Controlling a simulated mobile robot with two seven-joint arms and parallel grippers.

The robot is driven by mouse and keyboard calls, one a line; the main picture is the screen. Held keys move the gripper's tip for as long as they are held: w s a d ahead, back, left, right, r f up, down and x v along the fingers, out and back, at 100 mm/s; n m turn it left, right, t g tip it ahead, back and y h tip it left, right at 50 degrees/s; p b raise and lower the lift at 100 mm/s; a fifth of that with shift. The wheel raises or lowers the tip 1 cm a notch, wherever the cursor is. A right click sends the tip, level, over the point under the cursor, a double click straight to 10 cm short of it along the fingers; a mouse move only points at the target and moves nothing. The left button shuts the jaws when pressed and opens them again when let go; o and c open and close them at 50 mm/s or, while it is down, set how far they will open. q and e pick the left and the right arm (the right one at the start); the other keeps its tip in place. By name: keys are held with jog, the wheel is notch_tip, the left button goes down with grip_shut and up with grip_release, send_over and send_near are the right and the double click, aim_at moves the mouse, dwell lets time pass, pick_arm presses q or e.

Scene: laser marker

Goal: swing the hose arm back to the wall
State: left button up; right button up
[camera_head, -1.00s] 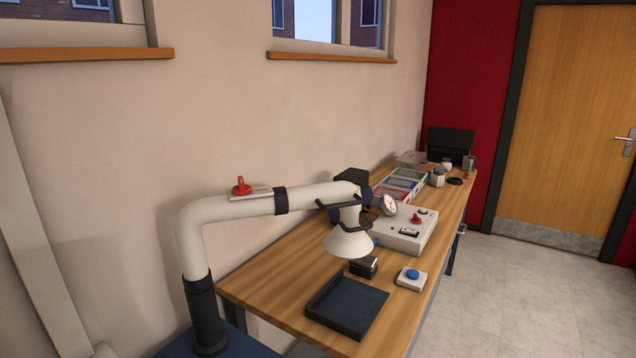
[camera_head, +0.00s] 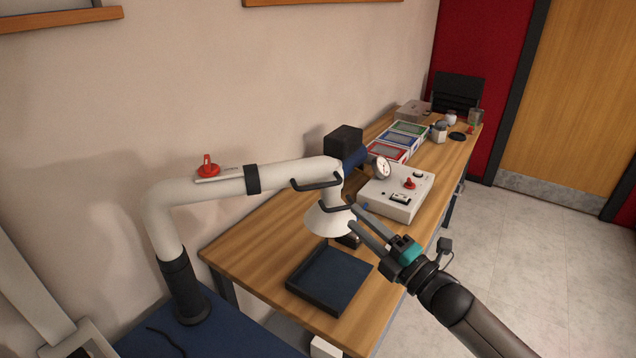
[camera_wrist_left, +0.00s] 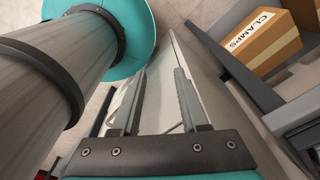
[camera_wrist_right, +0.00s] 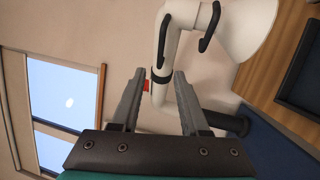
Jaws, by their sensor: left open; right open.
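The white hose arm (camera_head: 215,202) rises from a dark post and reaches right, over the near end of the workbench. Its white cone hood (camera_head: 327,219) hangs above a dark blue tray, with black handles (camera_head: 318,184) beside it. A red knob (camera_head: 208,168) sits on top of the tube. My right gripper (camera_head: 359,226) is open and empty, its fingers pointing at the hood's lower handle; I cannot tell whether they touch. In the right wrist view the hose arm (camera_wrist_right: 163,50) shows beyond the open fingers. My left gripper (camera_wrist_left: 155,100) is open and empty, away from the hose arm.
The dark blue tray (camera_head: 328,281) lies on the wooden workbench (camera_head: 245,249). A white control box (camera_head: 396,193) and a dial gauge stand behind it. The wall (camera_head: 150,90) is at the left. A box marked CLAMPS (camera_wrist_left: 265,42) shows in the left wrist view.

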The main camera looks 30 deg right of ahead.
aim_at(320, 184)
jog(key=p+x, duration=0.1)
jog(key=x, duration=1.1)
jog(key=shift+w, duration=0.35)
grip_shut()
dwell(1.0)
